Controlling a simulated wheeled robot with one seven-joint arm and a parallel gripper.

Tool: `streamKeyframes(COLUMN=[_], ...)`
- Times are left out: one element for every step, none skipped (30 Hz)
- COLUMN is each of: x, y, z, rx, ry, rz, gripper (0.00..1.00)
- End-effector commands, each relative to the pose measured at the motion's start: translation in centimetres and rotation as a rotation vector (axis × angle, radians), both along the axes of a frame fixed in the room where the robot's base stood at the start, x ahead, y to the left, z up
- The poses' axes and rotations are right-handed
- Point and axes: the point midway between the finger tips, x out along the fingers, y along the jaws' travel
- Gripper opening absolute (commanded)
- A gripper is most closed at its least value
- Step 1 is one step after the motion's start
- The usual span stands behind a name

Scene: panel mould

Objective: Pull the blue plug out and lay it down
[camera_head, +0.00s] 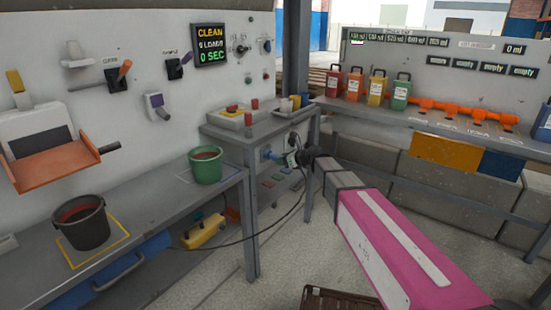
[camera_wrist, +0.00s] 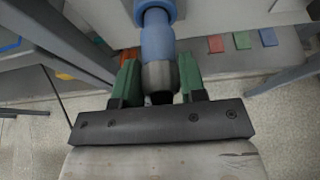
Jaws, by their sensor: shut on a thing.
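The blue plug (camera_wrist: 157,38) is a blue cylinder with a grey collar. It runs up to a wider blue ring (camera_wrist: 155,10) at the light panel in the wrist view. My gripper (camera_wrist: 159,68) has its green fingers on either side of the plug's grey end and is shut on it. My wrist hides part of the plug's rear end. I cannot tell how deep the plug sits in the blue ring.
A dark cable (camera_head: 250,236) loops below the bench near a yellow box (camera_head: 203,231). Bench legs (camera_head: 250,225) stand close by. Coloured tabs (camera_wrist: 242,40) lie right of the plug. A green bucket (camera_head: 206,165) and a black bucket (camera_head: 82,222) stand on the left bench.

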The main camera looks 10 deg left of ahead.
Motion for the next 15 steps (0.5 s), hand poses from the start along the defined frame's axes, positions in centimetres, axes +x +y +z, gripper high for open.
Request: streamKeyframes(x=[-0.2,-0.2,-0.3,-0.3,-0.4,-0.5,-0.5,-0.6,-0.6,-0.7,-0.7,-0.8,-0.8,-0.9,-0.9], y=[-0.2,-0.4,-0.5,-0.6,-0.7,-0.9,-1.0,-1.1,-1.3,-1.4,-1.5,-1.7,-1.8,-1.9,-2.1], z=[0.0,0.0,0.0,0.0,0.0,0.0,0.0,0.0,0.0,0.0,0.0,0.0,0.0,0.0,0.0], rx=[0.000,0.000,0.000,0.000,0.000,0.000,0.000,0.000,0.000,0.000,0.000,0.000,0.000,0.000,0.000], ry=[0.000,0.000,0.000,0.000,0.000,0.000,0.000,0.000,0.000,0.000,0.000,-0.001,-0.001,-0.001,-0.001], rz=[0.000,0.000,0.000,0.001,0.001,0.001,0.001,0.001,0.001,0.001,0.001,0.001,0.000,0.000,0.000], gripper=[0.05,0.05,0.05,0.05,0.05,0.05,0.05,0.05,0.05,0.05,0.05,0.05,0.05,0.05,0.05])
